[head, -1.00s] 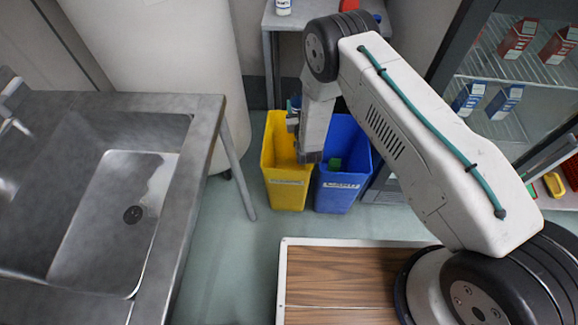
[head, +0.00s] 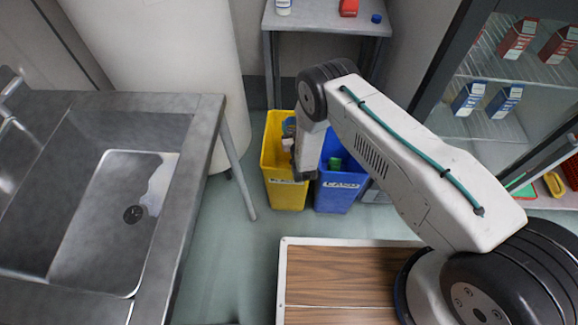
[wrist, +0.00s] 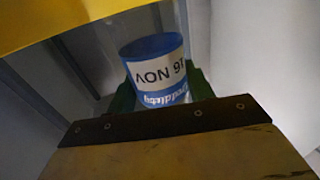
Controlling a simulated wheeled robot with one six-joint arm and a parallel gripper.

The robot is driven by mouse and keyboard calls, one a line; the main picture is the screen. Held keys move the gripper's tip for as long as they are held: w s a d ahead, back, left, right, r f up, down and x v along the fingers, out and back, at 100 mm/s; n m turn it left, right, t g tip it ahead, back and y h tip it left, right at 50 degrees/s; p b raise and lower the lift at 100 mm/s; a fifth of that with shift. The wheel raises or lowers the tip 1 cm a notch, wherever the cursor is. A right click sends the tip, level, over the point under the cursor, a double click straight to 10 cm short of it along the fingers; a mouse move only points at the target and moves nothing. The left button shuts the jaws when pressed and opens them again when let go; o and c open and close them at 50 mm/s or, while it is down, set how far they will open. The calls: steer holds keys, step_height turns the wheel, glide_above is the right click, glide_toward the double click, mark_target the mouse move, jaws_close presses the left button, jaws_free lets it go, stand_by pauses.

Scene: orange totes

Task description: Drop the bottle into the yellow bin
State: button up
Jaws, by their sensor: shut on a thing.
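The yellow bin (head: 287,196) stands on the floor left of the blue bin. In the wrist view, its yellow rim (wrist: 50,22) crosses the upper left. My gripper (wrist: 161,92) is shut on the bottle (wrist: 158,72), with a green finger on each side. The bottle has a blue cap end and a white and blue label with dark print.
A blue bin (head: 338,195) with a green item inside stands against the yellow one. A steel sink unit (head: 205,150) is at left and a small table (head: 325,18) behind. A fridge with cartons (head: 515,40) is at right. Open floor lies in front of the bins.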

mark_target(293, 122)
steer(key=o, duration=1.1)
steer(key=shift+r, duration=0.1)
steer(key=shift+r, duration=0.3)
step_height(293, 122, up, 3)
steer(key=v, duration=1)
steer(key=d+r+v, duration=0.1)
steer(key=v, duration=0.5)
steer(key=shift+w+r, duration=0.1)
steer(key=shift+r, duration=0.05)
